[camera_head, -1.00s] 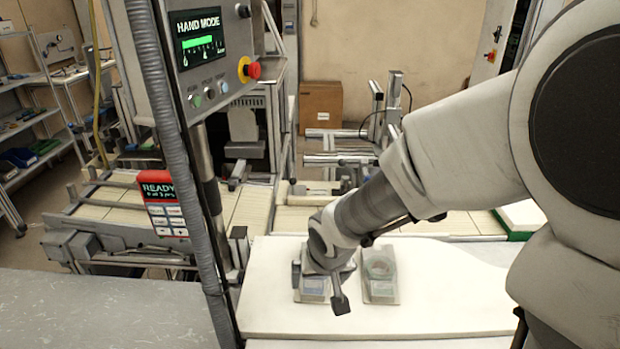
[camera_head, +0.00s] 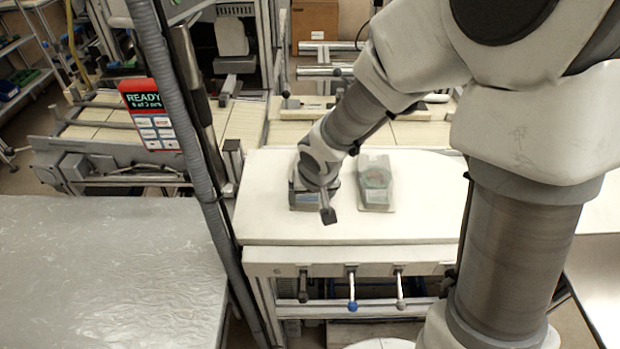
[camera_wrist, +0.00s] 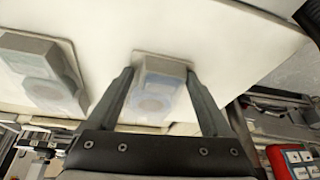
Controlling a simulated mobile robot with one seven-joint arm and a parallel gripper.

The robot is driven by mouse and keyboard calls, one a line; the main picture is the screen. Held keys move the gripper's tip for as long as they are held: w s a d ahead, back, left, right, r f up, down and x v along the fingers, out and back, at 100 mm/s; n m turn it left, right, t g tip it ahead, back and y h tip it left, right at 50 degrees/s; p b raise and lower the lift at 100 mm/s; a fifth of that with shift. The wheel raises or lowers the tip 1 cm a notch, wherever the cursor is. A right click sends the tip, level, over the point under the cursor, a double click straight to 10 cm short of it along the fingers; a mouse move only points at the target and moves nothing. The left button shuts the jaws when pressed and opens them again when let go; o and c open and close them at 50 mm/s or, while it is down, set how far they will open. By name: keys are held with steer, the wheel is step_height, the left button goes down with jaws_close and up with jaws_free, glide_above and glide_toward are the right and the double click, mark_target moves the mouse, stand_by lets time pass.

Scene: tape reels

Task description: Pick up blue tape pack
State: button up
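The blue tape pack (camera_head: 304,201) lies on the white worktop (camera_head: 400,225), mostly hidden under my wrist in the head view. In the wrist view the blue tape pack (camera_wrist: 155,86) lies between the two spread fingers of my gripper (camera_wrist: 160,85). The fingers stand at either side of it, with the left one close to its edge. Whether they touch it, I cannot tell. A second, greenish tape pack (camera_head: 375,182) lies just to the right in the head view, and at the left in the wrist view (camera_wrist: 45,70).
A grey table (camera_head: 110,260) is at the left. A vertical post with a grey hose (camera_head: 185,120) stands between it and the worktop. A red "READY" panel (camera_head: 150,115) hangs beside the post. The right part of the worktop is clear.

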steer(key=c, duration=1)
steer(key=shift+c, duration=0.2)
steer(key=shift+r, duration=0.15)
steer(key=r+p, duration=0.1)
steer(key=r, duration=0.2)
steer(key=r+p, duration=0.1)
steer(key=shift+d+r+p, duration=0.25)
steer(key=shift+r+p, duration=0.1)
steer(key=s+d+r+p, duration=0.1)
steer(key=d+r+p, duration=0.5)
steer(key=d, duration=0.5)
steer(key=shift+s+p, duration=0.25)
steer(key=shift+p, duration=0.35)
